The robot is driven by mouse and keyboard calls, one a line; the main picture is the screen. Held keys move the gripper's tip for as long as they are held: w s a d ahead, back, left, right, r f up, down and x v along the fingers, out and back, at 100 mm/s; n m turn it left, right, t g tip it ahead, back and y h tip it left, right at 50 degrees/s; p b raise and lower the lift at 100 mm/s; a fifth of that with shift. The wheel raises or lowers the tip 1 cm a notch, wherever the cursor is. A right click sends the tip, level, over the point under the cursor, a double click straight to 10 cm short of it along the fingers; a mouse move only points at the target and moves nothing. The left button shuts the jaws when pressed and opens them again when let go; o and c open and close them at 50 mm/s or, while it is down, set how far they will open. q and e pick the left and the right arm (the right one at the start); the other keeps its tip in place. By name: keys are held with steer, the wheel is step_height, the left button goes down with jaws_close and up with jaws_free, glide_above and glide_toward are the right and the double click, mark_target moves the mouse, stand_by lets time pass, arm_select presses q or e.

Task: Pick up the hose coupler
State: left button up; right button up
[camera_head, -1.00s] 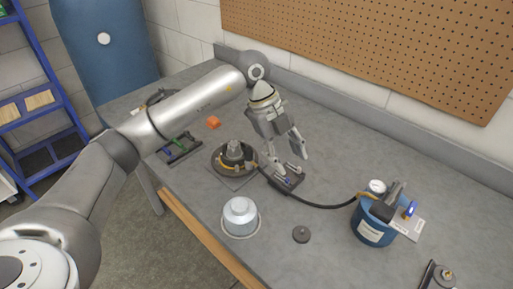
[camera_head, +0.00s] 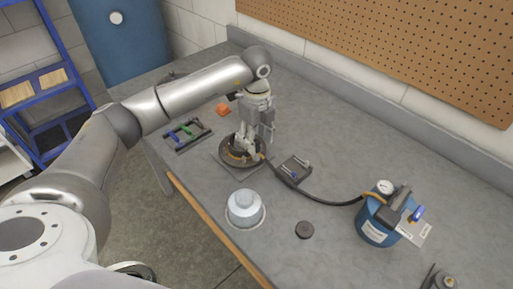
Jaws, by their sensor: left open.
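A black hose (camera_head: 325,202) runs from a blue canister (camera_head: 374,228) on the right past a small dark block (camera_head: 294,170) with metal pins toward a round dark fixture (camera_head: 228,160). The fixture has a yellowish part on its ring and sits on a square plate. My left gripper (camera_head: 247,153) is open, pointing down over the fixture's middle, and hides its centre. I cannot tell whether its fingers touch anything there. I cannot clearly make out the hose coupler at this size. My right gripper is not in view.
An orange block (camera_head: 223,110) and a rack with coloured handles (camera_head: 186,134) are to the left. A pegboard (camera_head: 400,50) hangs behind.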

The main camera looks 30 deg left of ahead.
arm_select(q)
step_height(320, 180, down, 2)
steer(key=shift+s+a+f, duration=0.1)
steer(key=shift+a, duration=0.05)
steer(key=shift+f, duration=0.3)
jaws_close()
steer(key=shift+r, duration=0.1)
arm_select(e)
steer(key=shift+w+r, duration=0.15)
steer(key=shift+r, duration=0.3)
